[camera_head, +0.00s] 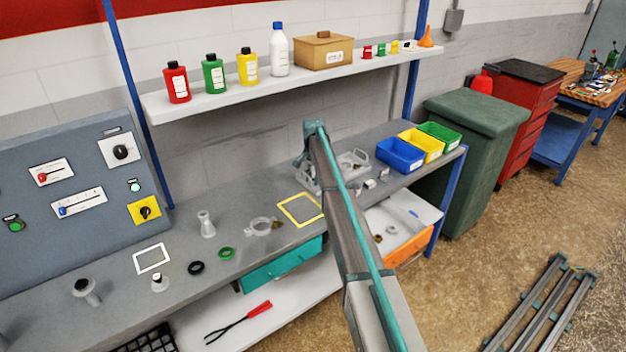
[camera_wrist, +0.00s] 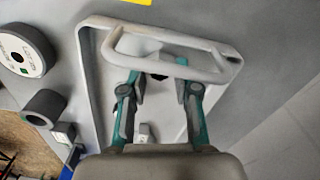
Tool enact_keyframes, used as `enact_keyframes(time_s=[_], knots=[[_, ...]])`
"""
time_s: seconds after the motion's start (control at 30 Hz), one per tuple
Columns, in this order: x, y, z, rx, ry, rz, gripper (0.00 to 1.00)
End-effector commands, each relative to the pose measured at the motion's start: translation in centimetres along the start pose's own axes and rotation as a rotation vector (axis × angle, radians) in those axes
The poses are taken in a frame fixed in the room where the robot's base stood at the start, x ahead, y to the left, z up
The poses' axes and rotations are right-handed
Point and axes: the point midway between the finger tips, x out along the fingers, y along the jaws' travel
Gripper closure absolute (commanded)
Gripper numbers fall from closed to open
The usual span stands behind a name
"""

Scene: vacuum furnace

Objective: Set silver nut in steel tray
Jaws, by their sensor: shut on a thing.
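The steel tray (camera_wrist: 86,75) is pale grey with raised rims and fills the middle of the wrist view. A rounded handle-like bar (camera_wrist: 175,67) crosses it. In the head view the tray (camera_head: 306,183) lies on the bench, partly behind my arm. My gripper (camera_wrist: 158,78) is over the tray, its fingertips close to the bar. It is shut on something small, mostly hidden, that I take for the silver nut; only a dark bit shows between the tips. A small silver block (camera_wrist: 145,133) shows inside the tray. My gripper is hidden behind my arm in the head view.
Blue (camera_head: 400,155), yellow (camera_head: 422,144) and green bins (camera_head: 440,134) stand right of the tray. A yellow frame marking (camera_head: 301,209) is on the bench.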

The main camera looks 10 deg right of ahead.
Motion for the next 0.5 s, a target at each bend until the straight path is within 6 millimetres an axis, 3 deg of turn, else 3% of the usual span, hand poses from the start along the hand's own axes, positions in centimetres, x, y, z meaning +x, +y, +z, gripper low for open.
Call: enact_keyframes(time_s=[0.27, 0.3, 0.43, 0.5], knots=[[0.45, 0.00, 0.01, 0.000, 0.000, 0.000, 1.00], [0.49, 0.00, 0.01, 0.000, 0.000, 0.000, 0.68], [0.42, 0.00, 0.01, 0.000, 0.000, 0.000, 0.46], [0.42, 0.00, 0.01, 0.000, 0.000, 0.000, 0.45]])
